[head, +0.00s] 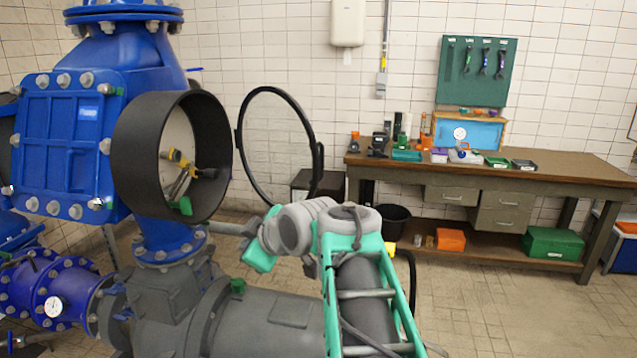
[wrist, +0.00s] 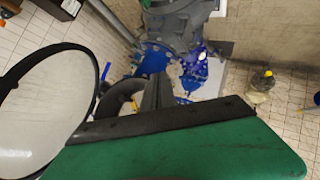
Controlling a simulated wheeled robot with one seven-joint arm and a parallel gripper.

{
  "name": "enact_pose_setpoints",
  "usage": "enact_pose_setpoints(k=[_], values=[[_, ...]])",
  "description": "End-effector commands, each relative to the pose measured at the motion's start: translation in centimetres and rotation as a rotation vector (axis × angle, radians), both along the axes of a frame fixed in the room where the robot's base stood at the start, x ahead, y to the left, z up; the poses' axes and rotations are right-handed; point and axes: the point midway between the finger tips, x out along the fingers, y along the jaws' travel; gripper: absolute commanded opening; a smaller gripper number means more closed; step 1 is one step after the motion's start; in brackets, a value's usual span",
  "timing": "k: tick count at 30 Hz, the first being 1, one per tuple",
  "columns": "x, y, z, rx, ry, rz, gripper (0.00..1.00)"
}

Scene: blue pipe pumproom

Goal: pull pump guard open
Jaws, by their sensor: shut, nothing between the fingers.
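The pump guard, a round clear pane in a black rim (head: 278,140), stands swung out to the right of the wide black round housing (head: 126,150) in the head view. The housing's mouth is uncovered, and yellow and green fittings (head: 184,178) show inside. In the wrist view the guard (wrist: 42,105) fills the left side. My gripper (head: 258,252) is below the guard in the head view, partly hidden by my wrist. In the wrist view its dark fingers (wrist: 157,92) are together and empty, apart from the guard's pane.
Blue flanged piping (head: 70,140) stands at the left, with a grey pipe (head: 275,318) below. A workbench (head: 550,175) is at the back right, with a black bucket (head: 392,219) beside it. Tiled floor (head: 490,300) lies open in front of the bench.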

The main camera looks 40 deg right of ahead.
Motion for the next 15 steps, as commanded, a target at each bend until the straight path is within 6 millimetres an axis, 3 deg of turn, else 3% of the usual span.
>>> enact_pose_setpoints(k=[1, 4, 6, 10, 12, 15], values=[[0.4, -4.5, 0.4, -0.107, -0.092, 0.024, 0.0], [-0.6, -11.5, 4.6, -0.386, -0.276, 0.107, 0.0], [-2.7, -15.3, 7.1, -0.575, -0.371, 0.139, 0.0], [-6.8, -19.3, 10.3, -0.833, -0.473, 0.17, 0.0], [-8.1, -20.1, 11.3, -0.909, -0.497, 0.178, 0.0], [-8.3, -20.4, 12.0, -0.947, -0.512, 0.185, 0.0]])
